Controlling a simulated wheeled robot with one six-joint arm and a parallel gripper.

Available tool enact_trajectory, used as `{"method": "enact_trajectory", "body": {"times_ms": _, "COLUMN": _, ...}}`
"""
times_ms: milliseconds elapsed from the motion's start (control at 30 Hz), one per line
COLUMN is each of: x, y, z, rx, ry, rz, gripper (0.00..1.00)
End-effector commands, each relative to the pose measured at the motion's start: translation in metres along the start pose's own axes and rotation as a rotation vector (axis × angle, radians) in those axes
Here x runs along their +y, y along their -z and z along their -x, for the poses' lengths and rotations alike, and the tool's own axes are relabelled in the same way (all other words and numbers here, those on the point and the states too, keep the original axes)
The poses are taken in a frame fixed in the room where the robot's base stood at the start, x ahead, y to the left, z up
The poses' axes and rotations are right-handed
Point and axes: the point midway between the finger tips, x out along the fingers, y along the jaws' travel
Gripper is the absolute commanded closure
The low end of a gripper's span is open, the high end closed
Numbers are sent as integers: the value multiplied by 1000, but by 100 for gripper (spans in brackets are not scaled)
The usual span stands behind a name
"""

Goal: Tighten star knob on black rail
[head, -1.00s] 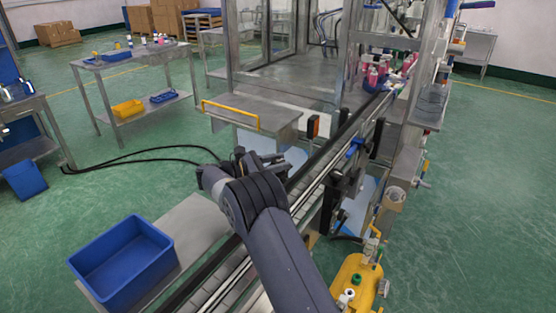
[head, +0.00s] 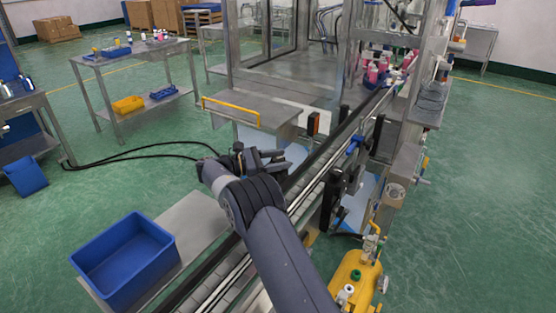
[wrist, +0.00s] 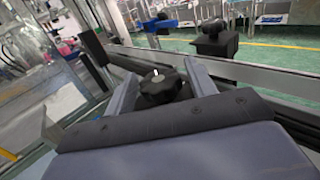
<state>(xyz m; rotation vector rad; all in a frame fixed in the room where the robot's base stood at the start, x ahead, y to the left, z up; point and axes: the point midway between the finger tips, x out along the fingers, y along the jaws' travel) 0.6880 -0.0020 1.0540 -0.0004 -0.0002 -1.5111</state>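A black star knob (wrist: 163,88) with a small light stud on top shows in the wrist view. It lies between the two grey fingers of my gripper (wrist: 160,70). The fingers are spread, one on each side of the knob; I cannot tell whether either touches it. In the head view my gripper (head: 268,160) is at the near-left side of the conveyor, beside the long black rail (head: 330,153). The knob cannot be made out there, and my arm covers part of the conveyor.
A blue bin (head: 124,262) stands on a metal plate at lower left. A metal shelf with a yellow handle (head: 231,109) is beyond my gripper. A yellow machine (head: 355,278) stands at lower right. Pink bottles (head: 374,75) are at the far end of the conveyor.

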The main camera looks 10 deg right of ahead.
Motion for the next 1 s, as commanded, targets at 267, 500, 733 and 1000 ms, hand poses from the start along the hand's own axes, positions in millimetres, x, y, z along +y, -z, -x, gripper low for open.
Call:
{"method": "enact_trajectory", "body": {"times_ms": 267, "x": 0, "y": 0, "z": 0, "rx": 0, "ry": 0, "rz": 0, "gripper": 42}}
{"method": "enact_trajectory", "body": {"times_ms": 500, "x": 0, "y": 2, "z": 26, "rx": 1, "ry": -4, "rz": -3, "gripper": 42}}
{"method": "enact_trajectory", "body": {"times_ms": 733, "x": 1, "y": 2, "z": 74, "rx": 0, "ry": -3, "rz": -2, "gripper": 42}}
{"method": "enact_trajectory", "body": {"times_ms": 1000, "x": 0, "y": 1, "z": 102, "rx": 0, "ry": -1, "rz": -1, "gripper": 42}}
